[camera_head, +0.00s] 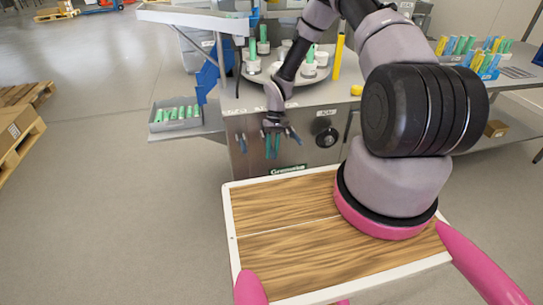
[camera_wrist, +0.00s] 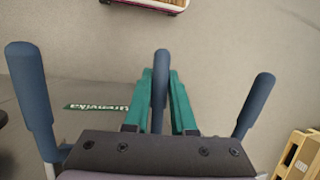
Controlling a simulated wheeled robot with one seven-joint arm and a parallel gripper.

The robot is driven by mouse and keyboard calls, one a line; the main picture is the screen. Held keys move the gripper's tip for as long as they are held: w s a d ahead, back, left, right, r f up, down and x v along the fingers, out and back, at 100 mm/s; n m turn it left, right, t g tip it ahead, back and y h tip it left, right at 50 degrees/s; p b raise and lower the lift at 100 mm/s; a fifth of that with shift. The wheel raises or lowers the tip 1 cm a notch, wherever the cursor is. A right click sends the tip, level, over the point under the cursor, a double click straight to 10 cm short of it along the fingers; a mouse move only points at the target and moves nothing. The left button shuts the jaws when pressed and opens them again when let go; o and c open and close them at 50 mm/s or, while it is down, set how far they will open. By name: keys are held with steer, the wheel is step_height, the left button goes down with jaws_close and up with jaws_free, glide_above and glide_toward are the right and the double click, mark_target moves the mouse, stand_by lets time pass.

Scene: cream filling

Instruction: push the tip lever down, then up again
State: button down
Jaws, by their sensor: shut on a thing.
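Three blue lever handles stick out of the front panel of a grey machine (camera_head: 300,128). In the wrist view they are a left lever (camera_wrist: 30,95), a middle lever (camera_wrist: 160,75) and a right lever (camera_wrist: 256,105). My gripper (camera_head: 272,152) is at the panel, in the middle of the row. Its green fingers (camera_wrist: 160,98) are closed around the middle lever, with the outer levers clear on either side. Which lever is labelled as the tip lever cannot be read. The lever's base is hidden behind the gripper.
A black round knob (camera_head: 327,138) sits on the panel right of the levers. A green nameplate (camera_head: 288,170) is below. A round turntable (camera_head: 290,73) with white cups is on top. A tray of green tubes (camera_head: 177,114) is at left. My wooden-topped base is in front.

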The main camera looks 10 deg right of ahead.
steer(key=shift+w+r+g, duration=0.15)
steer(key=shift+r+g, duration=0.35)
steer(key=shift+g, duration=0.05)
steer(key=shift+w+r+g, duration=0.15)
steer(key=shift+r+g, duration=0.35)
steer(key=shift+g, duration=0.05)
steer(key=c, duration=0.8)
jaws_free()
steer(key=shift+o, duration=0.2)
steer(key=v, duration=1)
steer(key=shift+w+r, duration=0.3)
